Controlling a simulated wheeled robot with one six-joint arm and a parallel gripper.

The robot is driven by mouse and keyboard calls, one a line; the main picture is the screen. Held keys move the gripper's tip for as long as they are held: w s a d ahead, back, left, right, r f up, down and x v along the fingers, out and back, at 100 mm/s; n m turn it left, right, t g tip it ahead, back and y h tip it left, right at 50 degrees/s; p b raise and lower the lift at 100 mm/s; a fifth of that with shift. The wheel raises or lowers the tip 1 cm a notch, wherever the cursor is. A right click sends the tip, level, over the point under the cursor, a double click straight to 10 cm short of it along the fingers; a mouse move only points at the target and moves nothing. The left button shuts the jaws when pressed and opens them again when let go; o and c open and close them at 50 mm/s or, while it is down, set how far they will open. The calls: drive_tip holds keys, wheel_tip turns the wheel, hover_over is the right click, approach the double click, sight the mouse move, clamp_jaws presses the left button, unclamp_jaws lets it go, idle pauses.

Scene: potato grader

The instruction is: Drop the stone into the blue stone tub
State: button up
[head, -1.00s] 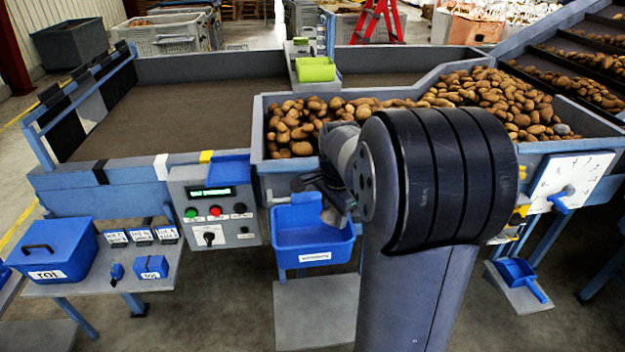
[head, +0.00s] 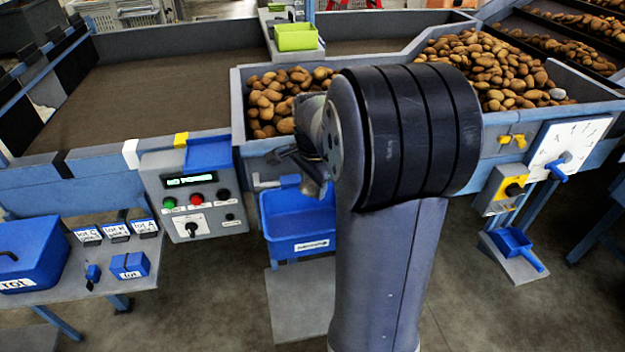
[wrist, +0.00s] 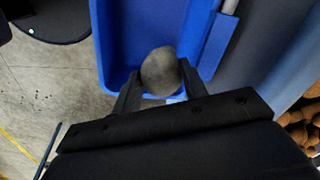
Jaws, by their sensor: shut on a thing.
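The grey, rounded stone (wrist: 161,72) sits between the two fingers of my gripper (wrist: 158,90) in the wrist view. The fingers are shut on it. The blue stone tub (wrist: 115,30) lies beneath the stone in that view, with its inside facing the camera. In the head view the blue tub (head: 298,228) hangs on the front of the grader and carries a white label. My gripper (head: 305,185) is above the tub there, partly hidden behind my arm.
Potatoes (head: 275,98) fill the grader trough behind the tub. A control panel (head: 195,203) with buttons stands left of the tub. A blue rot box (head: 30,250) sits on the side table at left.

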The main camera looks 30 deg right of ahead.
sight(313, 194)
drive_tip(key=shift+f+b, duration=0.45)
drive_tip(key=shift+f, duration=0.5)
drive_tip(key=shift+r, duration=0.1)
drive_tip(key=o, duration=1.1)
drive_tip(key=shift+o, duration=0.2)
wheel_tip(313, 194, up, 11)
drive_tip(key=s, duration=0.1)
drive_tip(key=shift+s+a+f, duration=0.2)
drive_tip(key=shift+s+a, duration=0.15)
drive_tip(key=shift+a, duration=0.05)
drive_tip(key=shift+f, duration=0.1)
